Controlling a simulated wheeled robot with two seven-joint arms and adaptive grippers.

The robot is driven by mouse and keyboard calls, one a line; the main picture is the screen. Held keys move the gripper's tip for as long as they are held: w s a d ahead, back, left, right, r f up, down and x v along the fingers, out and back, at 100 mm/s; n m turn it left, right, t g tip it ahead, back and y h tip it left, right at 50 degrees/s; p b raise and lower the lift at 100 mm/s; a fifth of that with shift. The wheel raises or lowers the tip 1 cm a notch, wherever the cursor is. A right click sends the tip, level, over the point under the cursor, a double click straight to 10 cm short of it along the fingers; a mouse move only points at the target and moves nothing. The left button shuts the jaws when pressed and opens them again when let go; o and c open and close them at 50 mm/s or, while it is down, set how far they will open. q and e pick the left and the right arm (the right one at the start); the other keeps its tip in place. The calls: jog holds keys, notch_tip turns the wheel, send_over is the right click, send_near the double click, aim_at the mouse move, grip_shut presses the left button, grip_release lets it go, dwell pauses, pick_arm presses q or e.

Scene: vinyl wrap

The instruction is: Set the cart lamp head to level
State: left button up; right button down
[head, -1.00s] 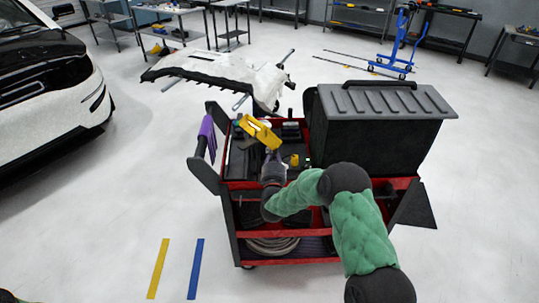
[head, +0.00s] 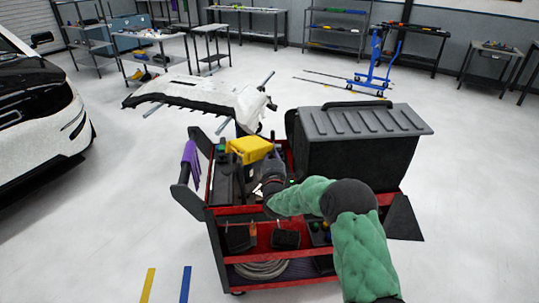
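The red and black cart (head: 285,259) stands in front of me. A yellow block-like part, which looks like the cart lamp head (head: 250,149), sits above the cart's top tray near its back left. Its upper edge looks close to level, with a slight tilt. My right gripper (head: 271,157) reaches over the tray from the right, with its fingers close to the lamp's lower right side. The fingers are small and dark against the tray, so their opening and any contact are unclear. My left gripper is not in view.
A large black case with a grey ribbed lid (head: 362,122) stands on the cart's right. A purple cloth (head: 191,161) hangs at the left handle. A white bumper (head: 205,98) lies on a stand behind. A car (head: 40,105) is at the left. Open floor surrounds the cart.

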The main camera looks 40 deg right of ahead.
jog(key=shift+d+r, duration=0.15)
jog(key=shift+r, duration=0.5)
dwell(0.6)
